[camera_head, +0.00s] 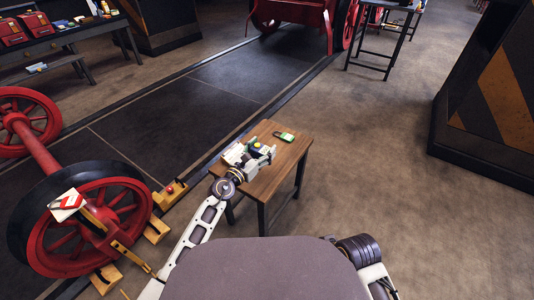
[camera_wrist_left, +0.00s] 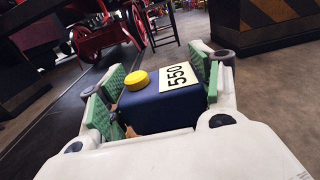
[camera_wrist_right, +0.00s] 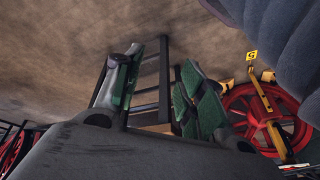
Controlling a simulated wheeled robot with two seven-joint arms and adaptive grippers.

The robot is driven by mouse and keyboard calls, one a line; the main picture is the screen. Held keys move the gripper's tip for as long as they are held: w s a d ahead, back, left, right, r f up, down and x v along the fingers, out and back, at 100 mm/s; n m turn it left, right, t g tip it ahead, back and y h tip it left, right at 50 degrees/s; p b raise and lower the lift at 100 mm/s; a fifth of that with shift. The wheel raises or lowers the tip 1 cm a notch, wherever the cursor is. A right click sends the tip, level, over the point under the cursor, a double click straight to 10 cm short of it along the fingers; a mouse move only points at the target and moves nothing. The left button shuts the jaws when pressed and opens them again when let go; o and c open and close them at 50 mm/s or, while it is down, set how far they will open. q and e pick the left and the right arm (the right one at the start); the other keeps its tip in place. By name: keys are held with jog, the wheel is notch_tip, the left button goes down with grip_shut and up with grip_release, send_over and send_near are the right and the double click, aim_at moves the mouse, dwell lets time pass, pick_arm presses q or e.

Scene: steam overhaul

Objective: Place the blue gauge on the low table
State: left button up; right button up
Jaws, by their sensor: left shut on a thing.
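The blue gauge (camera_wrist_left: 160,108) is a dark blue block with a yellow knob on top and a white "550" label. My left gripper (camera_wrist_left: 164,88) is shut on it, with green pads on both sides. In the head view, my left gripper (camera_head: 250,153) is over the left part of the low table (camera_head: 280,168), a small wooden-topped table with dark legs. Only a little of the gauge shows there, and I cannot tell whether it touches the top. My right gripper (camera_wrist_right: 158,88) is open and empty in the right wrist view, its fingers apart.
A small green device (camera_head: 284,136) lies near the low table's far edge. Red wheels on an axle (camera_head: 45,150) stand at left, with wooden chocks beside them. A dark striped cabinet (camera_head: 490,100) stands at right. The floor between the table and cabinet is clear.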

jog(key=shift+a, duration=0.1)
pick_arm(q)
jog(key=shift+f, duration=0.25)
jog(key=b, duration=0.5)
send_over(263, 176)
notch_tip(263, 176, down, 6)
jog(key=shift+w+r, duration=0.1)
jog(key=shift+r, duration=0.1)
pick_arm(e)
notch_tip(263, 176, down, 11)
jog(key=w+a+t+y, duration=0.1)
jog(key=a+t, duration=0.1)
jog(key=shift+a+m+y, duration=0.4)
jog(key=shift+w+f, duration=0.1)
pick_arm(q)
jog(key=shift+f+b, duration=0.4)
jog(key=shift+b, duration=0.05)
jog(key=shift+f, duration=0.25)
jog(key=shift+f+b, duration=1.25)
jog(key=shift+b, duration=0.1)
pick_arm(e)
jog(key=shift+t+y, duration=0.3)
jog(key=shift+w+a+f, duration=0.1)
jog(key=shift+a+f, duration=0.1)
jog(key=shift+f, duration=0.9)
jog(key=shift+w+a+f, duration=0.1)
jog(key=shift+a+f, duration=0.1)
jog(key=shift+f, duration=0.9)
pick_arm(q)
jog(key=shift+f, duration=0.1)
